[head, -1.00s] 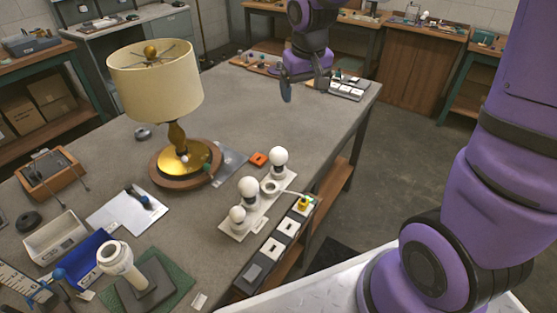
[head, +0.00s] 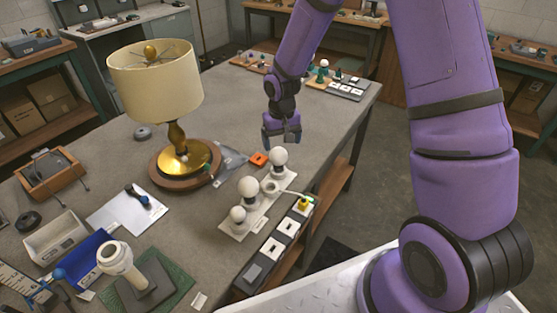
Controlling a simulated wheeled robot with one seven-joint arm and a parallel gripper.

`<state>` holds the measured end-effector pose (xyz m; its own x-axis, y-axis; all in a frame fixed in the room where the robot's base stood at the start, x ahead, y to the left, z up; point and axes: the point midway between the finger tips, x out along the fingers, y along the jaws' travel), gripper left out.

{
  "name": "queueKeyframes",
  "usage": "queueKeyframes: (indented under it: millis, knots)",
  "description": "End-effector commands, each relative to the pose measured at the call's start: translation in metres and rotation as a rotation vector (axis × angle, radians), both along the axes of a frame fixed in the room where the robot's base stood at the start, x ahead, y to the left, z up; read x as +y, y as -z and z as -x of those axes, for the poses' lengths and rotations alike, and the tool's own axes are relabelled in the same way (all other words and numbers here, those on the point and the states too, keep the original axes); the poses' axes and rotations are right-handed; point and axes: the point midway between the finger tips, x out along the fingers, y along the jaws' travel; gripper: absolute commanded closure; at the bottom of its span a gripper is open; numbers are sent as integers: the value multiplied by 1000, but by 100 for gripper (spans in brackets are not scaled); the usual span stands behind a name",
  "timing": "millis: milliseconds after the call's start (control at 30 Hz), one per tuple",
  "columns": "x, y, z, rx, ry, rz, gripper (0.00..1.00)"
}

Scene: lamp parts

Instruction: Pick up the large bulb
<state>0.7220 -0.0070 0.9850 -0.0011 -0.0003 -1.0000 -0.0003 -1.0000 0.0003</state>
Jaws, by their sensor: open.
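Three round white bulbs stand upright in a row on a white holder (head: 262,216) near the table's right edge. I cannot tell for certain which of those two is the large one. My gripper (head: 281,146) is open and empty, pointing down just above and behind the far bulb in the picture. Whether it touches that bulb is hard to tell.
A lamp with a cream shade (head: 155,82) stands left of the holder. A row of switch boxes (head: 268,250) lines the near table edge. The table's far middle is clear.

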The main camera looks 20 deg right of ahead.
Motion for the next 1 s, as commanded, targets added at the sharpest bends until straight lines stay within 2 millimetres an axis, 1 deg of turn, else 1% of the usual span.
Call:
queueKeyframes:
  millis: [33,267,500,600,700,900,967,1000]
  knots:
    - [0,6,0,1,0,0,12]
    - [3,20,1,0,-1,-1,12]
    - [8,52,2,1,-1,0,12]
    - [8,61,1,1,0,0,12]
    - [8,64,1,-1,0,0,12]
    - [8,64,1,-2,0,0,12]
    - [8,64,1,-1,0,0,26]
    - [8,64,1,-1,0,0,35]
